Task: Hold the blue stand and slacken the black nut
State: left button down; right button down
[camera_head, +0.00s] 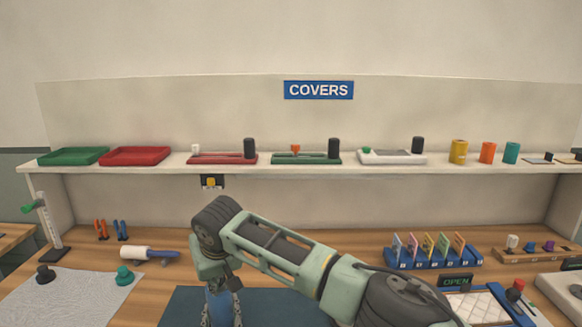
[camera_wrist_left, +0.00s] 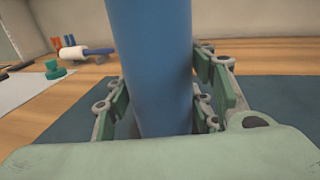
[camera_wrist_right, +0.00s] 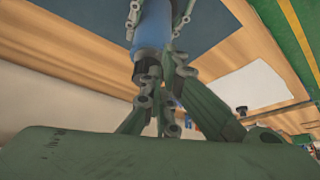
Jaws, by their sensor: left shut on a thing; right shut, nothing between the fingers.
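The blue stand (camera_head: 221,305) is upright over the dark blue mat. It fills the middle of the left wrist view (camera_wrist_left: 150,65). My left gripper (camera_wrist_left: 160,108) is shut around it, with fingers on both sides. The black nut (camera_wrist_right: 146,56) is at the end of the stand in the right wrist view, partly covered by my right gripper's fingers. In the head view my right arm hides the nut. My right gripper (camera_wrist_right: 162,95) is shut and empty, close by the nut; I cannot tell whether it touches.
The dark mat (camera_head: 180,308) lies on the wooden table. A white-and-blue roller (camera_head: 140,252) and a teal knob (camera_head: 125,275) are to the left. A blue rack of cards (camera_head: 430,260) stands at the right. A shelf (camera_head: 350,170) with trays runs behind.

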jog(key=shift+f, duration=0.8)
jog(key=shift+w, duration=0.25)
jog(key=shift+d, duration=0.2)
jog(key=shift+w+d, duration=0.3)
jog(key=shift+d, duration=0.25)
jog(key=shift+w+d, duration=0.3)
dwell(0.3)
jog(key=shift+s+d, duration=0.1)
dwell(0.3)
notch_tip(320, 180, up, 6)
jog(key=shift+s+d, duration=0.15)
jog(key=shift+d, duration=0.05)
dwell(0.5)
